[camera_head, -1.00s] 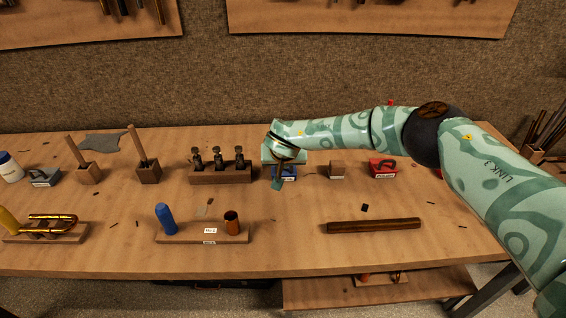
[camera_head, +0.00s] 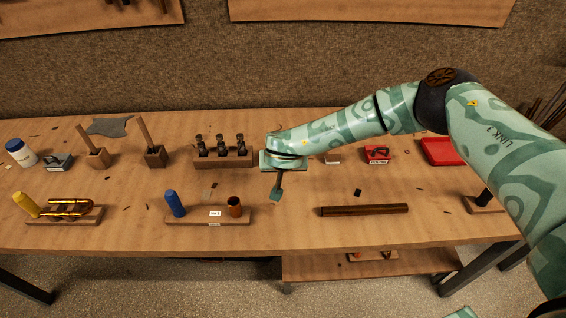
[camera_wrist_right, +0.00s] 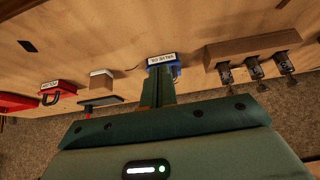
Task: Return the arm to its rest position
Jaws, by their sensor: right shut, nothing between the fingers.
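My right arm (camera_head: 345,124) reaches in from the right over the bench. Its right gripper (camera_head: 276,195) points down above the bench, right of the wooden block with several dark valves (camera_head: 223,158). The gripper is shut and empty; its closed fingers also show in the right wrist view (camera_wrist_right: 158,92). There, a blue valve oil container (camera_wrist_right: 163,62) appears just past the fingertips; whether they touch is unclear. In the head view the gripper hides that container.
On the bench (camera_head: 120,245) stand a blue peg and brown cup on a wooden base (camera_head: 190,220), a dark wooden rod (camera_head: 364,210), a red polish container (camera_head: 377,154) and a red tray (camera_head: 440,151). A brass slide (camera_head: 68,208) lies at left.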

